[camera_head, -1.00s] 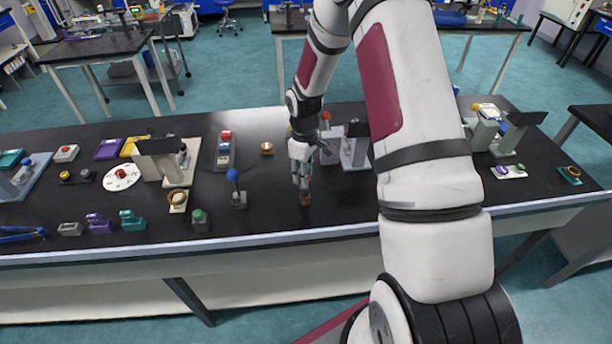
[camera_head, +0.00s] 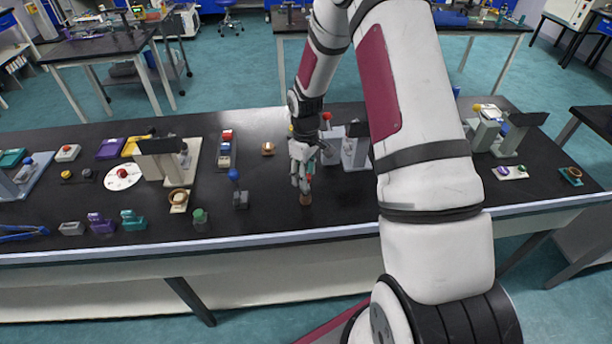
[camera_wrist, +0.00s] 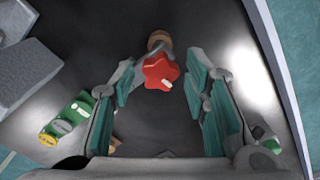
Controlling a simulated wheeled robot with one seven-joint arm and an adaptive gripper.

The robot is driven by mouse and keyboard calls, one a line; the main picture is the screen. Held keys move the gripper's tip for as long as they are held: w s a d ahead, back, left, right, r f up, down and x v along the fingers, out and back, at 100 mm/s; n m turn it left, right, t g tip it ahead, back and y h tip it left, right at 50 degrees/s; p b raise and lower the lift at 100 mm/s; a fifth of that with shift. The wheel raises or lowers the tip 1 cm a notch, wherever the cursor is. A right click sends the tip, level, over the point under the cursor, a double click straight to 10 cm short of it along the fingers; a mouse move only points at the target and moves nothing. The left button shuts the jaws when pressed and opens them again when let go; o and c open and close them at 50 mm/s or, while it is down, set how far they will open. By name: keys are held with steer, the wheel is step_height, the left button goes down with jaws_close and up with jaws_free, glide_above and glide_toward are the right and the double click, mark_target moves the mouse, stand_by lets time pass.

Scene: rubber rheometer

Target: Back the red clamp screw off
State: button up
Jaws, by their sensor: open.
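The red clamp screw is a star-shaped red knob (camera_wrist: 161,72) with a small white mark, upper centre in the wrist view. A brown round piece (camera_wrist: 159,41) shows just beyond it, with a grey metal part between. My gripper (camera_wrist: 170,75) is open, with its teal-padded fingers on either side of the knob. I see a gap on both sides; whether the knob is at fingertip depth I cannot tell.
The bench front edge (camera_head: 270,239) is close.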

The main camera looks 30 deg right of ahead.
steer(key=m, duration=0.7)
steer(key=shift+m+b, duration=0.3)
steer(key=shift+m, duration=0.1)
steer(key=m, duration=0.3)
steer(key=shift+m, duration=0.3)
steer(key=m+b, duration=0.1)
steer(key=m, duration=0.3)
steer(key=shift+m, duration=0.4)
jaws_close()
steer(key=n, duration=0.3)
steer(key=shift+d+n, duration=0.1)
steer(key=shift+n, duration=0.7)
